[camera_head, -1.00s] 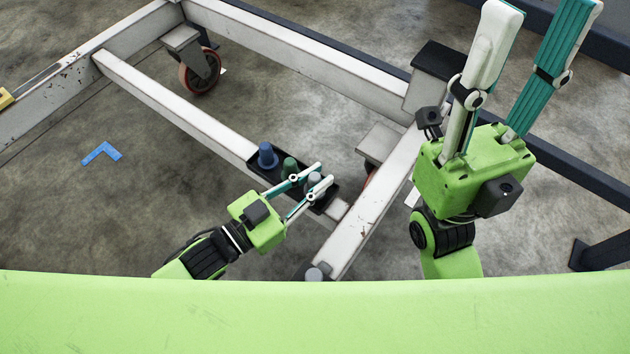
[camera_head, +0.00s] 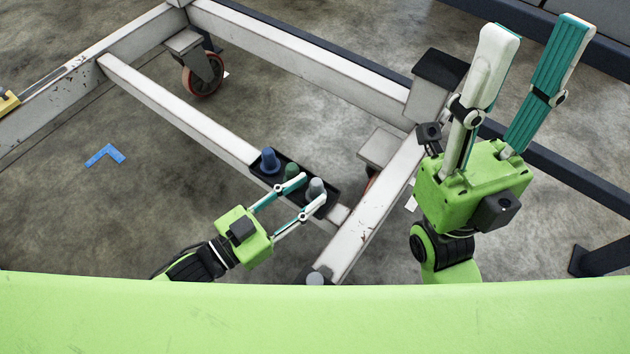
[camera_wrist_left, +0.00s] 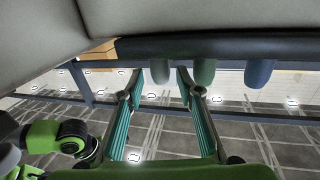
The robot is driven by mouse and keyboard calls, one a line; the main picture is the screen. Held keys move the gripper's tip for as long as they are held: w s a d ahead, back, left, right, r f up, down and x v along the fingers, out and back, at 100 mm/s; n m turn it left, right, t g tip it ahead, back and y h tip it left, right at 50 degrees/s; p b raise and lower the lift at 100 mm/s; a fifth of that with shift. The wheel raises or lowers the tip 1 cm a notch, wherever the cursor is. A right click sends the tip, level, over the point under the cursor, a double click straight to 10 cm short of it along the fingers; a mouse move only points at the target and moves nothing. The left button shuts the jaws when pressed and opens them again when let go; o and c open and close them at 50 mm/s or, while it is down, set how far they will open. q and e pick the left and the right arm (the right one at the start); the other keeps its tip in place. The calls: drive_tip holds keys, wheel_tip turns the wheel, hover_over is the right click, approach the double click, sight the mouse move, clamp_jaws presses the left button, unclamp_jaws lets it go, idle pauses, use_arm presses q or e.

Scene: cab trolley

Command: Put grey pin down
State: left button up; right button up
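The grey pin (camera_head: 316,187) stands upright at the near right end of a black tray (camera_head: 331,193) on the trolley's white beam. A green pin (camera_head: 291,171) and a blue pin (camera_head: 269,160) stand beside it in the same tray. My left gripper (camera_head: 313,189) is open, its fingertips at the tray near the grey pin. In the left wrist view the picture is inverted; the grey pin (camera_wrist_left: 160,72) shows between the spread fingers (camera_wrist_left: 156,82), with gaps on both sides. My right gripper (camera_head: 535,38) is raised at the right, open and empty.
White trolley beams (camera_head: 180,108) frame the area, with a caster wheel (camera_head: 203,75) at the back. A blue corner mark (camera_head: 105,155) lies on the floor at left. A grey round top (camera_head: 315,278) shows on the near beam end. The floor left of my left arm is clear.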

use_arm(q)
drive_tip(key=p+v, duration=0.2)
drive_tip(key=v, duration=0.6)
drive_tip(key=shift+s+a, duration=0.2)
drive_tip(key=shift+s, duration=0.05)
